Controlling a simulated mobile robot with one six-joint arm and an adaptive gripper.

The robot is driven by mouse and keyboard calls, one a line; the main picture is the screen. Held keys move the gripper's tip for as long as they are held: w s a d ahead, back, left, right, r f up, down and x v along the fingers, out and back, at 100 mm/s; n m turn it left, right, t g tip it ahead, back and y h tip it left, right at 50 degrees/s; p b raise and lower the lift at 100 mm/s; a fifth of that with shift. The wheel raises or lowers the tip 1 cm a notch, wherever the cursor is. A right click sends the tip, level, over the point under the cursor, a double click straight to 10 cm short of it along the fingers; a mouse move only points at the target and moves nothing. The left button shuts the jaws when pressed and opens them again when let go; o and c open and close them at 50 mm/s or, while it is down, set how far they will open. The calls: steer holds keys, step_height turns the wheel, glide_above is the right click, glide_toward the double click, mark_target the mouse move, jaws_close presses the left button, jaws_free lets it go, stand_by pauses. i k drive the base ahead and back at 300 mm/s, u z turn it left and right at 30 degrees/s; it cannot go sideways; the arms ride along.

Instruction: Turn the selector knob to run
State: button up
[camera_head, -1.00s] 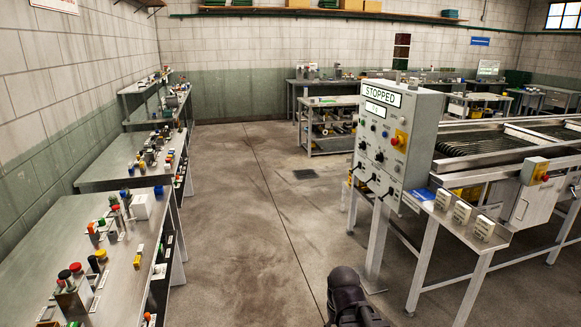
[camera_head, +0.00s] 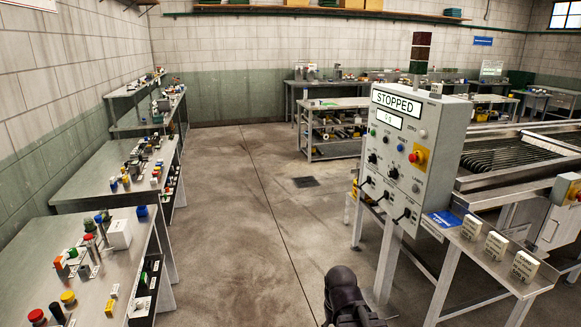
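A grey control box (camera_head: 440,139) stands on legs right of centre, with its front turned to the left. Its upper display (camera_head: 398,103) reads STOPPED, and a smaller display (camera_head: 387,118) sits below. Black knobs show on its face, one at the left (camera_head: 372,158) and one lower right (camera_head: 393,172). Their labels are too small to read, so I cannot tell which is the selector or where it points. A dark rounded part of my arm shows at the bottom centre, well below the panel and apart from it. My gripper's fingers are not visible.
A red button on a yellow plate (camera_head: 417,157) is on the same panel. Black levers (camera_head: 403,215) stick out along its lower edge. A roller machine (camera_head: 515,150) stands behind to the right. Cluttered benches (camera_head: 80,178) line the left wall. The floor between is clear.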

mark_target(372, 159)
steer(key=z, duration=0.15)
steer(key=i, duration=2.55)
steer(key=z, duration=0.2)
